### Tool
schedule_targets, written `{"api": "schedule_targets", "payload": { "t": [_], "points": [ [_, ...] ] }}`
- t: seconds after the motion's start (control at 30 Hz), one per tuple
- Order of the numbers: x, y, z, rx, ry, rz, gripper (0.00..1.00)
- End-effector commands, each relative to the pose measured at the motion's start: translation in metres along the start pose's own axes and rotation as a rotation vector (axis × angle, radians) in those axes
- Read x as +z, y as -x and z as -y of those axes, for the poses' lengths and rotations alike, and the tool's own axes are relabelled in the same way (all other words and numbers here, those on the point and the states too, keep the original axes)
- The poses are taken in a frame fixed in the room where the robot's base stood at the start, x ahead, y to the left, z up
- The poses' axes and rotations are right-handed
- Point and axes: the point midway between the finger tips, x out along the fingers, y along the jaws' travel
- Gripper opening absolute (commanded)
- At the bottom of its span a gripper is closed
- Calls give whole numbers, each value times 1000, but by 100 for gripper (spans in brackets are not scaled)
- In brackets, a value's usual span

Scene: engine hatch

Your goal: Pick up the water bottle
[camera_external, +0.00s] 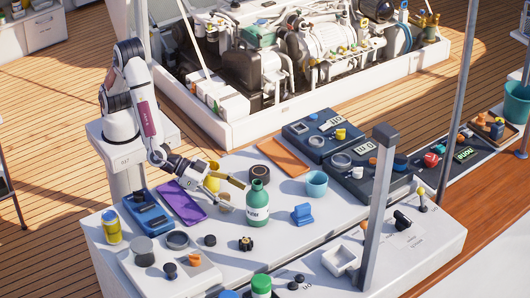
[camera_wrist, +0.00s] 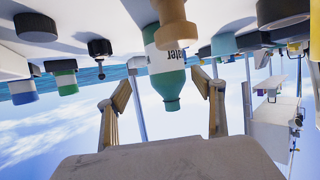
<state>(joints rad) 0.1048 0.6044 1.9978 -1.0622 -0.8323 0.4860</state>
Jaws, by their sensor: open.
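The water bottle (camera_external: 257,207) is green with a white label and stands upright on the white table, near its middle. My gripper (camera_external: 233,190) is just left of the bottle, with its fingers spread and pointing at the bottle's upper part. In the wrist view, which looks upside down, the bottle (camera_wrist: 168,82) shows between the two open fingers (camera_wrist: 162,92), apart from both. A tan round object (camera_wrist: 174,25) overlaps part of the bottle in that view. Nothing is held.
A purple tablet (camera_external: 182,199) lies to the left. A grey post (camera_external: 377,205) rises at the right.

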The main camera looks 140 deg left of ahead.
Motion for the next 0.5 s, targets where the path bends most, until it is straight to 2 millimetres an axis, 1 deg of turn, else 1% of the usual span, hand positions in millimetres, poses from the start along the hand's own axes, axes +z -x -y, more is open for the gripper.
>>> {"api": "schedule_targets", "payload": {
  "t": [0.13,0.5],
  "points": [
    [5,-5,5,-30,-7,-10,68],
    [6,-6,6,-33,-7,-12,68]
  ]
}}
